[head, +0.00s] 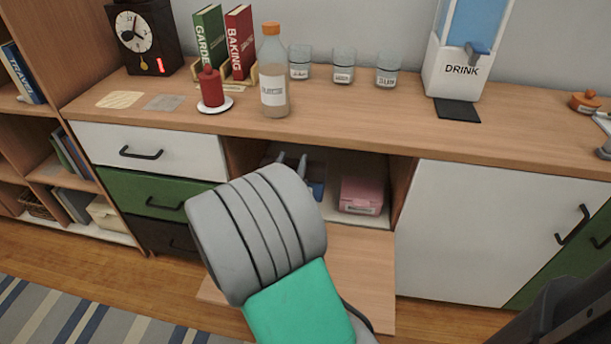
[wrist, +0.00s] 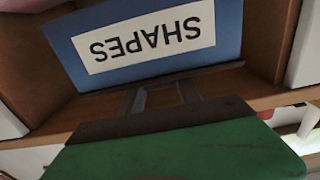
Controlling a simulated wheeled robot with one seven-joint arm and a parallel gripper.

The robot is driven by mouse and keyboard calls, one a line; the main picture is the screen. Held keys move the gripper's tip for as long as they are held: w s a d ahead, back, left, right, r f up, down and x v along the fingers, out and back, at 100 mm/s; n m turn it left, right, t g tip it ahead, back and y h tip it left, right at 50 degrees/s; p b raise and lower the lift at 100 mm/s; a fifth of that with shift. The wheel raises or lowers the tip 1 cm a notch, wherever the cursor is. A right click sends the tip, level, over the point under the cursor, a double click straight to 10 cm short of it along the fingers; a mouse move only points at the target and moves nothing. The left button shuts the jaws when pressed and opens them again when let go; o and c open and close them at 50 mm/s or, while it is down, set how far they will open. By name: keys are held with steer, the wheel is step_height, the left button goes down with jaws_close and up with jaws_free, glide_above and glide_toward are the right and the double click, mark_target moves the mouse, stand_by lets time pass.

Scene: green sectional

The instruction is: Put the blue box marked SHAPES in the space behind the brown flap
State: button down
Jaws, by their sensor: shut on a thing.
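The blue box marked SHAPES shows in the wrist view (wrist: 225,30) with its label upside down. In the head view a small part of the blue box (head: 317,191) shows beside my arm, in the open compartment left of a pink box; the rest is hidden by my arm. My gripper (head: 291,161) is shut on the blue box, with both fingers at its edge in the wrist view (wrist: 160,98). The brown flap (head: 365,268) is folded down and open, below the compartment. I cannot tell whether the box touches the compartment floor.
The pink box (head: 361,195) stands in the right part of the compartment. A white door (head: 485,230) bounds it on the right, drawers (head: 150,150) on the left. The countertop (head: 370,125) above carries a bottle (head: 274,75), several glasses and a drink dispenser (head: 463,60).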

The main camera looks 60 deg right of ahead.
steer(key=w+d+f+b, duration=0.3)
steer(key=w+d+f, duration=0.1)
steer(key=f, duration=0.2)
steer(key=w+d+f+b, duration=0.3)
steer(key=w+d+f, duration=0.1)
steer(key=f, duration=0.3)
steer(key=shift+d, duration=0.8)
steer(key=shift+f+b, duration=0.25)
steer(key=shift+b, duration=0.15)
steer(key=c, duration=0.8)
jaws_free()
steer(key=shift+s+a+f, duration=0.1)
steer(key=shift+f, duration=0.05)
steer(key=shift+c, duration=0.2)
